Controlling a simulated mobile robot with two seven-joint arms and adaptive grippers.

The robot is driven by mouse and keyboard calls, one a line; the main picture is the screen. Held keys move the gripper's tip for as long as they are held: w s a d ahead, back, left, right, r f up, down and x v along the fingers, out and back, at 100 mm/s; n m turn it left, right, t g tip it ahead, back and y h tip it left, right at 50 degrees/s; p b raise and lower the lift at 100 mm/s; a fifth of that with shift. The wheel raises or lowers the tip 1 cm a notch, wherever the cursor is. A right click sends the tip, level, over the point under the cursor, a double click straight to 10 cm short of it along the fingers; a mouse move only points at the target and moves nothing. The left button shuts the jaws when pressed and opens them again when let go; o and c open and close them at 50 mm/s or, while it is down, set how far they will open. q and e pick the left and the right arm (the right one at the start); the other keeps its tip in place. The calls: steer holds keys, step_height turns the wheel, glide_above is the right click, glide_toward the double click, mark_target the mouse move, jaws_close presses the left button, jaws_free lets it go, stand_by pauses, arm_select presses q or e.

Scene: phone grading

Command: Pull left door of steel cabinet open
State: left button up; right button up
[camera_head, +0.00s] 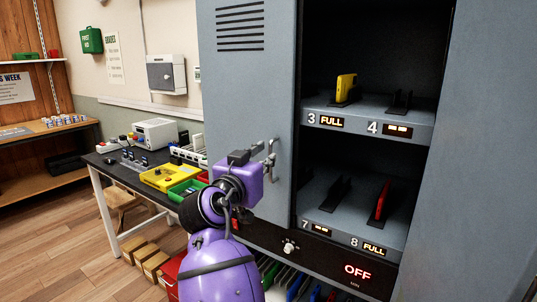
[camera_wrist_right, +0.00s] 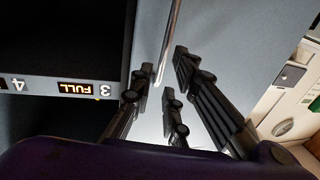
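The steel cabinet's left door (camera_head: 245,90) is a grey panel with vent slots at the top, and it looks shut. Its metal handle (camera_head: 271,150) is near the door's right edge; in the right wrist view it is a thin bright bar (camera_wrist_right: 172,40). My purple right gripper (camera_head: 262,158) is at the handle. In the wrist view its dark fingers (camera_wrist_right: 165,75) are apart, and the bar runs down between their tips. A gap seems to show beside the bar; contact is unclear. My left gripper is out of view.
Right of the door the cabinet is open, with numbered shelves (camera_head: 375,116) holding a yellow phone (camera_head: 346,88) and a red phone (camera_head: 382,201). A black table (camera_head: 120,172) with a yellow tray (camera_head: 170,177) and a green tray (camera_head: 187,190) stands left of the cabinet.

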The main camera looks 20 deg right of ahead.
mark_target(271, 179)
steer(key=shift+x, duration=2.4)
steer(key=shift+c, duration=0.2)
jaws_close()
